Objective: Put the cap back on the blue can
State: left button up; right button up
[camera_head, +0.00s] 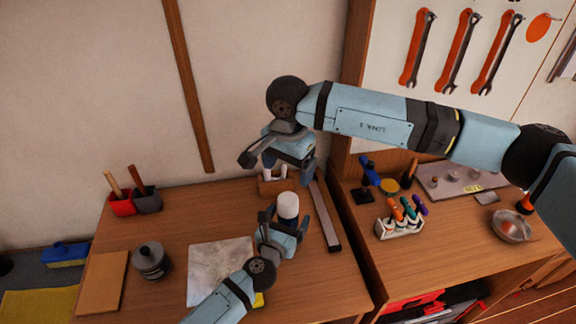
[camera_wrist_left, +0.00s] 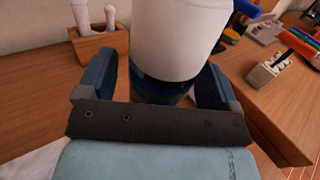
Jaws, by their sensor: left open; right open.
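The blue can (camera_wrist_left: 165,88) stands upright on the left wooden table, its dark blue body mostly hidden in the head view. A white cap (camera_head: 288,204) sits on top of it and also fills the top of the left wrist view (camera_wrist_left: 180,38). I cannot tell whether it is fully pressed down. My left gripper (camera_head: 284,228) is open, with its fingers on either side of the can; in the left wrist view (camera_wrist_left: 155,85) gaps show beside the can. My right gripper (camera_head: 284,160) is open and empty, above and behind the can.
A wooden holder (camera_head: 268,187) with white-handled items stands just behind the can. A dark grey bar (camera_head: 326,217) lies to its right. A pale cloth (camera_head: 220,262), a dark jar (camera_head: 151,262) and a board (camera_head: 101,283) lie left. A marker rack (camera_head: 400,222) is on the right table.

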jog(key=shift+f+b, duration=0.7)
pick_arm(q)
jog(key=v, duration=1.3)
jog(key=shift+s, duration=0.25)
jog(key=shift+s+a+f, duration=0.1)
jog(key=shift+a, duration=0.05)
pick_arm(e)
jog(key=shift+s, duration=0.1)
